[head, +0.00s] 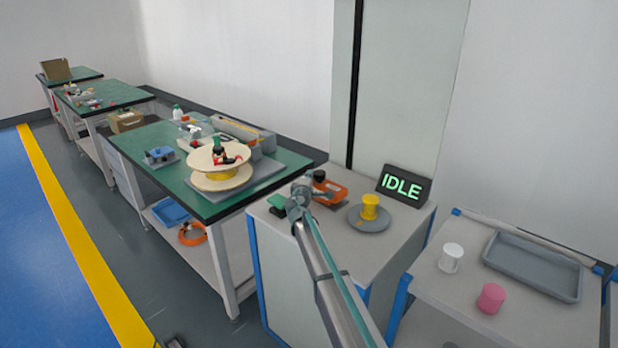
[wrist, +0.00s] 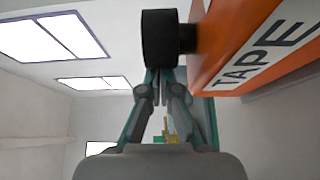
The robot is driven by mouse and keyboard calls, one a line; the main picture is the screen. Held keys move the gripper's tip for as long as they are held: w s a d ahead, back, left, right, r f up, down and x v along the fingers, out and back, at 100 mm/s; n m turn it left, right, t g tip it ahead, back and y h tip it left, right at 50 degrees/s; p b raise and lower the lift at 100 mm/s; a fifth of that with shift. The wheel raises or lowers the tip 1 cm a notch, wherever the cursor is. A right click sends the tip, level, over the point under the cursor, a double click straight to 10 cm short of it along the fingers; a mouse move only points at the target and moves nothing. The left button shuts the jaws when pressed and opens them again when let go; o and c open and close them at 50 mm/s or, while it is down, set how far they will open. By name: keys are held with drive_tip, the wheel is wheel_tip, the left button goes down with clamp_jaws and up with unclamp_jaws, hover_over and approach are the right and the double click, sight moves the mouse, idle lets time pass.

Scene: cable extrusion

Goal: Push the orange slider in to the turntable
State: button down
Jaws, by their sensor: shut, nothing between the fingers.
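The orange slider (head: 330,192) sits on the grey-topped cabinet, with a gap between it and the turntable. In the wrist view it shows large at upper right as an orange block (wrist: 235,60) lettered TAPE, with a black roller (wrist: 160,38) at its left end. The turntable (head: 368,224) is a grey disc bearing a yellow spool (head: 370,206), to the slider's right. My gripper (head: 300,190) is at the slider's left end. In the wrist view its fingers (wrist: 164,78) are shut and empty, close to the roller; I cannot tell if they touch.
A display (head: 403,186) reading IDLE stands behind the turntable. A green piece (head: 278,204) lies left of my gripper. A cart at right holds a white spool (head: 451,258), a pink spool (head: 490,298) and a grey tray (head: 532,268). A green workbench (head: 180,185) stands left.

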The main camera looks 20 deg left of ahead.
sight(321, 179)
drive_tip(key=d+b, duration=0.1)
drive_tip(key=s+d+b, duration=0.1)
drive_tip(key=d, duration=0.1)
drive_tip(key=s+d+b, duration=0.1)
drive_tip(key=d+b, duration=0.1)
drive_tip(key=shift+s+f, duration=0.15)
drive_tip(key=shift+f, duration=0.05)
drive_tip(key=shift+s+d+r, duration=0.15)
drive_tip(key=shift+d, duration=0.25)
drive_tip(key=shift+s+d+b, duration=0.15)
drive_tip(key=shift+s+b, duration=0.3)
drive_tip(key=shift+s, duration=0.1)
drive_tip(key=s+b, duration=0.1)
drive_tip(key=s, duration=0.4)
drive_tip(key=s+b, duration=0.1)
drive_tip(key=s, duration=0.2)
drive_tip(key=shift+d+b, duration=0.3)
drive_tip(key=shift+d, duration=0.1)
drive_tip(key=shift+s+a, duration=0.1)
drive_tip(key=shift+s, duration=0.35)
